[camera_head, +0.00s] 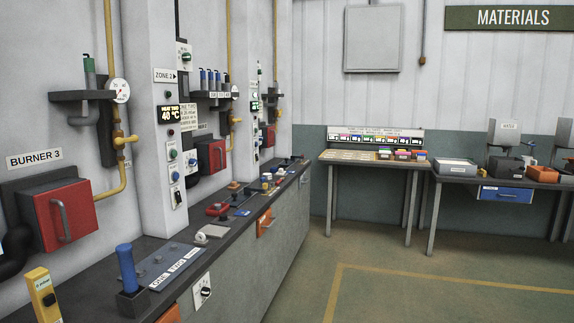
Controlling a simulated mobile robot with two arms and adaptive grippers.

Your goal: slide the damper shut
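No part is clearly labelled as the damper, and I cannot tell which one it is or how it stands. The red burner door (80,218) with a grey handle is on the left wall under the "BURNER 3" sign (34,159). It looks closed. A thick blue upright cylinder (125,266) stands in a dark square holder (132,304) on the near counter. Beside it lies a grey plate (166,270) with small labels. An orange part (264,222) is on the counter front. Neither of my grippers is in view.
The long dark-topped counter (228,237) runs along the left wall, with a yellow control box (43,294) at the near end. Yellow pipes and gauges are on the wall. Tables with bins (396,166) stand at the back. The floor (400,262) at right is clear.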

